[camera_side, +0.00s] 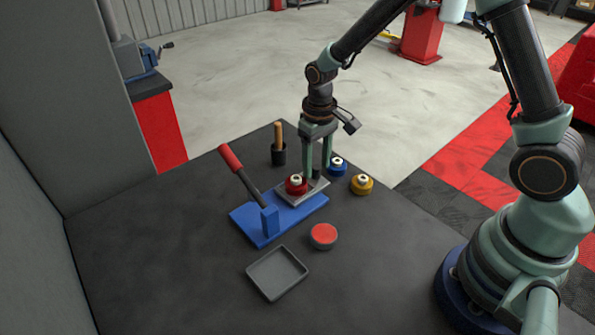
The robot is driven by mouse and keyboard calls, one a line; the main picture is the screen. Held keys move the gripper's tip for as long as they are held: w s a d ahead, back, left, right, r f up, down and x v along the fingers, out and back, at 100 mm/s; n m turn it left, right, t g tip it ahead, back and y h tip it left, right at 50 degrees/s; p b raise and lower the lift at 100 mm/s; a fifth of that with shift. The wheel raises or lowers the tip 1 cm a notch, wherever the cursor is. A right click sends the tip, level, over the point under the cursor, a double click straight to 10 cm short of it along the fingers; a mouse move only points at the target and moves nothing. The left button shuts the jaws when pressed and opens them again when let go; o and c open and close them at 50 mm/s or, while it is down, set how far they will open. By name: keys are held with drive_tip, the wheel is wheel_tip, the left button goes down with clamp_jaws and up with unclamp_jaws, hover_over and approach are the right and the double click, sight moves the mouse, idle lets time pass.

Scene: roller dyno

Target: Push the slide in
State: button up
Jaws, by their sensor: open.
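The slide looks to be the light grey plate (312,192) on the blue base (295,221) of a hand press. Its far right end reaches past the base. A red round piece with a pale top (296,185) sits on the plate. A small dark upright post (317,173) stands at the plate's far end. My gripper (318,172) points down over that end, open, with its fingers on either side of the post. I cannot tell whether the fingers touch it. The press's lever (232,160) has a red grip and leans up to the left.
A blue round piece (338,167) and a yellow one (361,185) stand right of my gripper. A red-topped disc (323,235) and an empty grey tray (277,274) lie in front. The table's left side is clear.

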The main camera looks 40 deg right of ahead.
clamp_jaws()
idle(1.3)
